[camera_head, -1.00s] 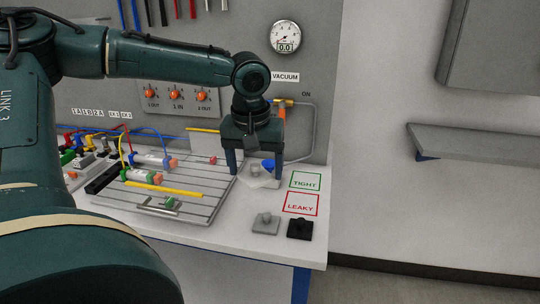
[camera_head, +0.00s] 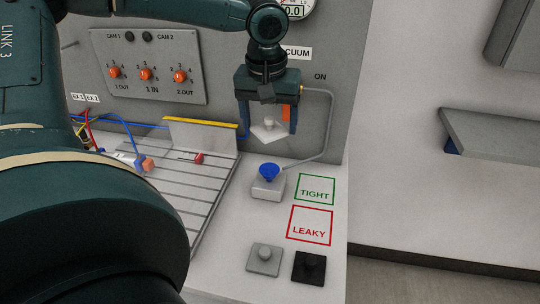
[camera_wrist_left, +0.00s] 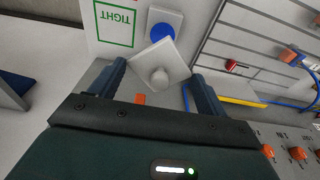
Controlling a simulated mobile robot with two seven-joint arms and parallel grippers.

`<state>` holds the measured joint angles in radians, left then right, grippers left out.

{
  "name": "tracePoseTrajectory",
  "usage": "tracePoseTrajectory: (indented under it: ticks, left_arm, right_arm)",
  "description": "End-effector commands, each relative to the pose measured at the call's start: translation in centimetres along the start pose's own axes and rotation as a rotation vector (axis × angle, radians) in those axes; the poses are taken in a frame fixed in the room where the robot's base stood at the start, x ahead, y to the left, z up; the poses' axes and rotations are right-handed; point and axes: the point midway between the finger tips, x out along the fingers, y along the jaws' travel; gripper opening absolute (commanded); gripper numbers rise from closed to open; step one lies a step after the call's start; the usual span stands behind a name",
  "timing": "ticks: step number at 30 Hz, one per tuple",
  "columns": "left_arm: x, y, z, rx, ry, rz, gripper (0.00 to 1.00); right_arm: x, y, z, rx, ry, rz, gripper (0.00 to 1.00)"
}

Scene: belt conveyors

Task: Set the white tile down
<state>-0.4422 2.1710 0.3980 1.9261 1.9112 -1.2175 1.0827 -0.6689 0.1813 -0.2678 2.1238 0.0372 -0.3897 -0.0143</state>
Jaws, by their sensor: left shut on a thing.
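My left gripper (camera_head: 268,124) is shut on the white tile (camera_head: 262,134), a flat square plate with a round knob on top. It holds the tile in the air, roughly level, above the blue suction cup (camera_head: 269,171) on its pale block (camera_head: 268,190). A gap shows between tile and cup. In the left wrist view the tile (camera_wrist_left: 146,60) sits between the two fingers, with the blue cup (camera_wrist_left: 162,32) beyond it. The green TIGHT square (camera_head: 315,189) and the red LEAKY square (camera_head: 310,225) are both empty. My right gripper is not in view.
A grey tile (camera_head: 263,262) and a black tile (camera_head: 309,269) lie near the table's front. A slotted plate (camera_head: 190,165) with parts is on the left. The panel with the gauge (camera_head: 294,8) stands close behind my gripper. A thin tube (camera_head: 332,125) runs beside it.

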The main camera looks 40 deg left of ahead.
Motion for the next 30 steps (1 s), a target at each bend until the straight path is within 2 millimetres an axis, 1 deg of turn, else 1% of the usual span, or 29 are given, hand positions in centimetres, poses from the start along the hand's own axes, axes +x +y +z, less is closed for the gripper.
tracePoseTrajectory:
  ticks: [2,4,9,12,17,23,25,30]
  left_arm:
    - [0.3,0.0,0.1,0.000,-0.001,0.000,0.53]
    - [1.2,0.0,0.2,0.001,-0.003,-0.002,0.53]
    - [4.4,0.0,0.8,0.001,-0.005,-0.002,0.53]
    - [5.7,0.0,0.9,0.000,-0.003,-0.001,0.53]
    - [6.8,0.0,1.1,0.001,-0.001,-0.002,0.53]
    - [9.5,0.0,1.5,0.001,-0.003,-0.003,0.53]
    - [9.9,0.0,1.5,0.002,0.000,-0.001,0.53]
    - [9.9,0.0,1.5,0.001,0.001,0.001,0.53]
  right_arm:
    - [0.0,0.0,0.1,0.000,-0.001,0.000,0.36]
    - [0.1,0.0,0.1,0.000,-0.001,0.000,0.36]
    - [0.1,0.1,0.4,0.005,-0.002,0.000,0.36]
    - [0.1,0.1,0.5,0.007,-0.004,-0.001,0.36]
    - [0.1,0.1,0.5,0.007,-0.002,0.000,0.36]
    - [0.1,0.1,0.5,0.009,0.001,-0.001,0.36]
    - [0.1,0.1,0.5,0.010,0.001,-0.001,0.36]
    - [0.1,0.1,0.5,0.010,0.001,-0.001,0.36]
